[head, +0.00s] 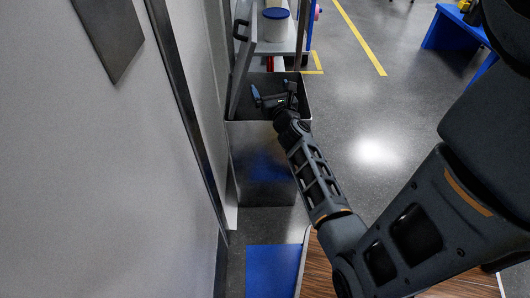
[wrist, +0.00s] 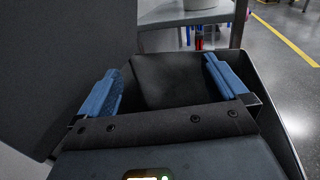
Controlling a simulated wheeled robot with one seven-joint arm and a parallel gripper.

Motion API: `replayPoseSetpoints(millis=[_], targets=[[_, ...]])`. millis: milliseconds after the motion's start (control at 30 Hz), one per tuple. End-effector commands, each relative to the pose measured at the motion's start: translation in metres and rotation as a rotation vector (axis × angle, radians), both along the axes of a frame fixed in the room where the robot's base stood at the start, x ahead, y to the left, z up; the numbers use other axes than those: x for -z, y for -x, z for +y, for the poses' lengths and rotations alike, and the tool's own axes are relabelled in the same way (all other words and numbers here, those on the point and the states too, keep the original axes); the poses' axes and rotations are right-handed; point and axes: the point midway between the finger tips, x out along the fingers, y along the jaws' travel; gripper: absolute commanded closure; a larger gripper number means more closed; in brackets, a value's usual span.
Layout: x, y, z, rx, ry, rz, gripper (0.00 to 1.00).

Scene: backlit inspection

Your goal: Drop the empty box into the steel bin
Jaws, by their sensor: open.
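The steel bin (head: 262,165) stands against the wall side, open at the top, with a shiny front face. My gripper (head: 274,94) is over the bin's mouth, its blue fingers spread wide. In the wrist view my gripper (wrist: 163,68) is open, with a dark, flat-faced shape (wrist: 172,82) beyond and between the fingers. I cannot tell whether this is the empty box or the bin's inside. The bin's rim (wrist: 275,115) shows at the right. No box shows clearly in the head view.
A tall dark panel with a handle (head: 241,75) stands upright at the bin's left, close to my gripper. A shelf (head: 283,46) with a blue-lidded tub (head: 275,27) is behind. A blue floor mat (head: 272,270) lies in front. Open floor (head: 375,115) is to the right.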

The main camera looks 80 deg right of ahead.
Motion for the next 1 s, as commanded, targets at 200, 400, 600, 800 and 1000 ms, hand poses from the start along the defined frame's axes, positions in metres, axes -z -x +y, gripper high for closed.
replayPoseSetpoints(millis=[200,400,600,800,1000], targets=[[0.001,0.005,0.009,0.000,-0.001,0.000,0.00],[0.002,0.022,0.036,0.001,-0.002,0.000,0.00],[0.001,0.036,0.059,0.000,-0.001,0.001,0.00],[0.000,0.040,0.067,0.000,0.001,0.001,0.00],[0.000,0.041,0.067,0.000,0.000,0.000,0.00]])
